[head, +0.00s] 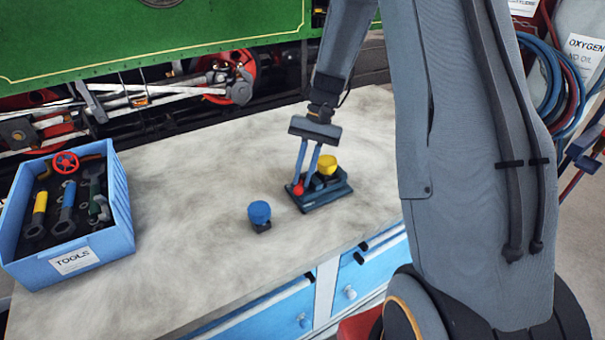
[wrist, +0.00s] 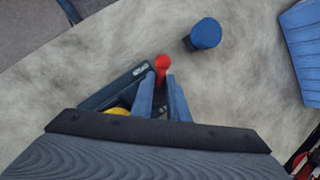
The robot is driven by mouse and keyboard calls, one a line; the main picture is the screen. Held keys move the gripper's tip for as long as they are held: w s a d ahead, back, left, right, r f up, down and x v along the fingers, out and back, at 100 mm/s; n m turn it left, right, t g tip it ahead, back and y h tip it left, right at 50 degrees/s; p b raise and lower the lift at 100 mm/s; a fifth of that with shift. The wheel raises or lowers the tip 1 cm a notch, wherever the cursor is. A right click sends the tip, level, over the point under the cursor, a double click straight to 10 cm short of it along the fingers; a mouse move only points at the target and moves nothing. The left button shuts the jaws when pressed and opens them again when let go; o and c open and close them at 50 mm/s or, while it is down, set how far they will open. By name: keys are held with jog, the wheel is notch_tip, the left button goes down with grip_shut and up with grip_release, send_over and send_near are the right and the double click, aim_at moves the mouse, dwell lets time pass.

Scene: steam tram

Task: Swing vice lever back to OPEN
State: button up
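The vice (head: 322,197) is a small dark teal block on the bench. A yellow-topped piece (head: 327,165) sits at it; its yellow also shows in the wrist view (wrist: 117,112), partly hidden by my gripper. The vice lever ends in a red knob (head: 298,188), on the vice's left side in the head view. My gripper (head: 302,181) reaches down with its two blue fingers at the lever. In the wrist view the red knob (wrist: 162,62) shows at the fingertips, with a narrow gap between the fingers. I cannot tell whether they press on the lever.
A blue-capped piece (head: 260,213) stands on the bench left of the vice. A blue tool crate (head: 118,215) stands at the bench's left end. Bare bench top (head: 190,190) lies between them. A green tram (head: 150,40) with its wheels and rods stands behind the bench.

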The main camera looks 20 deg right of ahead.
jog(key=o, duration=0.3)
jog(key=shift+d+f, duration=0.15)
jog(key=shift+d, duration=0.05)
jog(key=shift+o, duration=0.4)
jog(key=shift+a, duration=0.1)
jog(key=shift+w, duration=0.1)
jog(key=b+v, duration=0.2)
jog(key=v, duration=0.6)
